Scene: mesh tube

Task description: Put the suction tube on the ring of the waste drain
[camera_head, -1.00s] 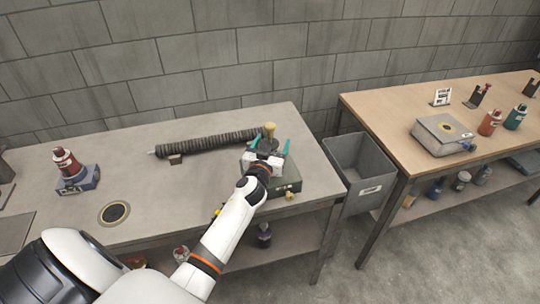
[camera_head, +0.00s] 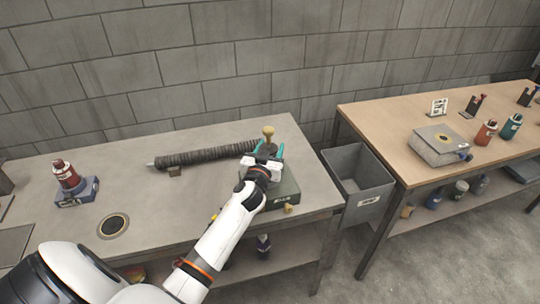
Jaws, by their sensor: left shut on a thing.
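A dark ribbed tube (camera_head: 205,155), which looks like the suction tube, lies on the left table. Its pale tip points left and its right end is near my gripper. My left gripper (camera_head: 266,150) is shut on a piece with a rounded tan top (camera_head: 268,131) and holds it upright over the dark green box (camera_head: 287,192). The piece's lower part is hidden. A round dark opening with a pale ring (camera_head: 113,225), apparently the waste drain, is at the table's front left. My right gripper is out of view.
A red bottle (camera_head: 67,174) stands on a blue base at left. A grey bin (camera_head: 360,178) stands between the tables. The wooden table (camera_head: 390,125) at right carries a grey box (camera_head: 438,145) and bottles. The table between drain and tube is clear.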

